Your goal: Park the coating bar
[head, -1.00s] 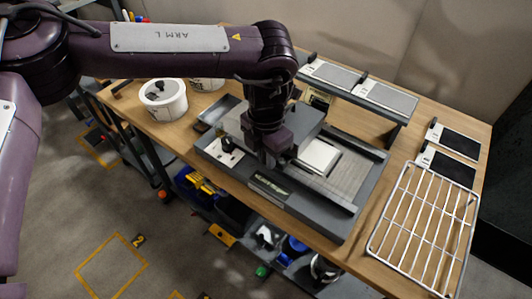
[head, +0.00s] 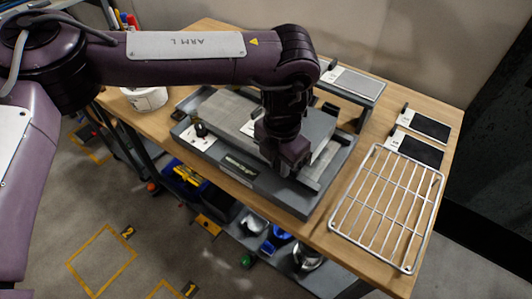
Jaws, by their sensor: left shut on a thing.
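The grey coater tray (head: 235,172) stands on the wooden bench. It holds a grey bed (head: 228,105) and a white card with a black knob (head: 200,130) at its left end. My left gripper (head: 288,168) points down over the tray's front right part. It is shut on what seems to be the coating bar, mostly hidden by the gripper. A dark bar-like end (head: 309,184) shows just right of the fingers. I cannot tell whether it touches the bed. My right gripper is not in view.
A wire rack (head: 388,207) lies at the bench's right, with dark panels on white cards (head: 415,150) behind it. A raised grey shelf (head: 355,84) stands at the back. A white tub (head: 145,98) is at the left. Bins (head: 190,180) sit below.

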